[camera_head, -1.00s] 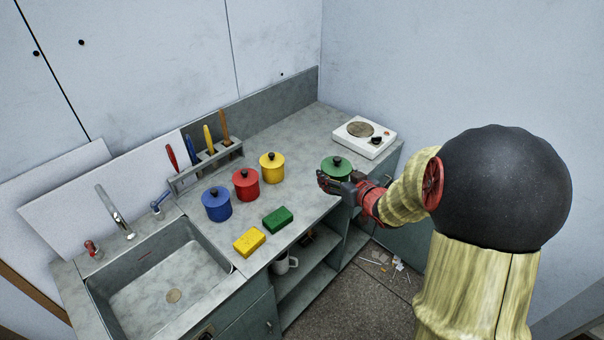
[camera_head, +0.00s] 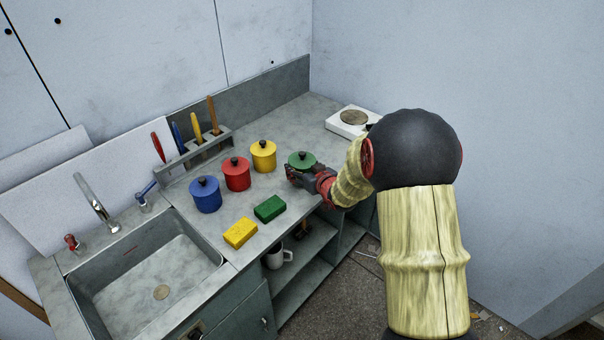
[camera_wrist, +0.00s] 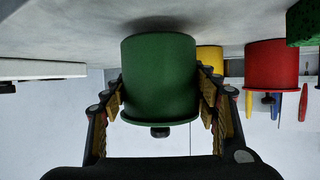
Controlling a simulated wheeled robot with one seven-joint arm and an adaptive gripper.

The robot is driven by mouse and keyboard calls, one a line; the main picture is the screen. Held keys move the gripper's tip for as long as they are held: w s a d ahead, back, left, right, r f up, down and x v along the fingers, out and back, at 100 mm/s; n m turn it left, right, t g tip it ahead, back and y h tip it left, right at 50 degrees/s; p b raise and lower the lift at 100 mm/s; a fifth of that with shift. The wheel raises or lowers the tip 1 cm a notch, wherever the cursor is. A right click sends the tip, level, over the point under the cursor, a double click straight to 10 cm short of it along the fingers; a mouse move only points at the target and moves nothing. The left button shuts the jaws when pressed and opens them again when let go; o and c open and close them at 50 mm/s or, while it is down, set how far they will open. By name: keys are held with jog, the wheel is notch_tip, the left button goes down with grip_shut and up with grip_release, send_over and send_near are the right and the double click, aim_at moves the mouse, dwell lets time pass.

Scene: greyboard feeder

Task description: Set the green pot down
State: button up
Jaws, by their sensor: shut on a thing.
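The green pot (camera_head: 301,159) with its dark knob is over the counter, to the right of the yellow pot (camera_head: 263,155). My gripper (camera_head: 298,177) is shut on it from the front right. In the wrist view, which is upside down, the green pot (camera_wrist: 160,80) stands between the two fingers, upright relative to the counter. A dark shadow lies on the counter (camera_wrist: 250,15) close to its base. I cannot tell whether the base touches the counter.
A red pot (camera_head: 236,174) and a blue pot (camera_head: 205,195) stand left of the yellow one. A green sponge (camera_head: 269,209) and a yellow sponge (camera_head: 240,233) lie in front. A white hotplate (camera_head: 347,123) is behind my arm. The sink (camera_head: 150,275) is at left.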

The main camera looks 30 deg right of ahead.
jog(key=shift+f, duration=0.5)
jog(key=shift+f, duration=0.1)
jog(key=o, duration=1.8)
jog(key=shift+f, duration=0.1)
jog(key=shift+o, duration=0.2)
